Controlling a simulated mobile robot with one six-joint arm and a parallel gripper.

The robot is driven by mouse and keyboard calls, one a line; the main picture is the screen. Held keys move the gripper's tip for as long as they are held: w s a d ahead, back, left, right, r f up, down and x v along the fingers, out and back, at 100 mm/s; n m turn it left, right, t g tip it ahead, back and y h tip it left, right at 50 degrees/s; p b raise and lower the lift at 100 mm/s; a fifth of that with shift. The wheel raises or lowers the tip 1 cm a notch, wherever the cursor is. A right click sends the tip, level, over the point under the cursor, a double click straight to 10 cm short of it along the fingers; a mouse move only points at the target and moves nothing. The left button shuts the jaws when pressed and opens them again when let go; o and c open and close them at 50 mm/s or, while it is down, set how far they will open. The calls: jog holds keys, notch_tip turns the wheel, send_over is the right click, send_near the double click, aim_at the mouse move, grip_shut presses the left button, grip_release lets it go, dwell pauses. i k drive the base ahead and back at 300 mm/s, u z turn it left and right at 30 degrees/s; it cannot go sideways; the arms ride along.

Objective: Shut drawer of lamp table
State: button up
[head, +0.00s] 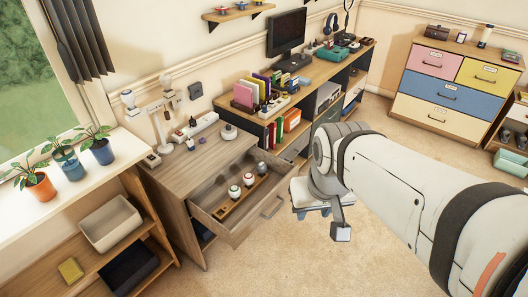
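The lamp table (179,200) is a grey-brown wooden cabinet left of centre, with a white lamp (158,118) on top. Its top drawer (226,227) is pulled well out toward the lower right. A bar handle (272,207) is on the drawer front. Inside the drawer, a wooden holder (228,210) carries several small round items with white, red and green parts. My gripper (341,232) is to the right of the drawer front, apart from the handle in the picture. Its fingers are too unclear to tell open from shut, and I see nothing held.
A long shelf unit (342,72) with books and a monitor (286,32) stands behind. A windowsill (75,178) with potted plants (62,160) is at left, above an open shelf with a white bin (110,222). A coloured dresser (443,83) stands back right. Carpet (290,265) in front is clear.

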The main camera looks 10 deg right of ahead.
aim_at(211, 204)
jog(key=u, duration=0.05)
jog(key=i, duration=1)
jog(key=z, duration=0.65)
jog(key=k, duration=1.35)
jog(key=u, duration=0.8)
jog(key=i, duration=1)
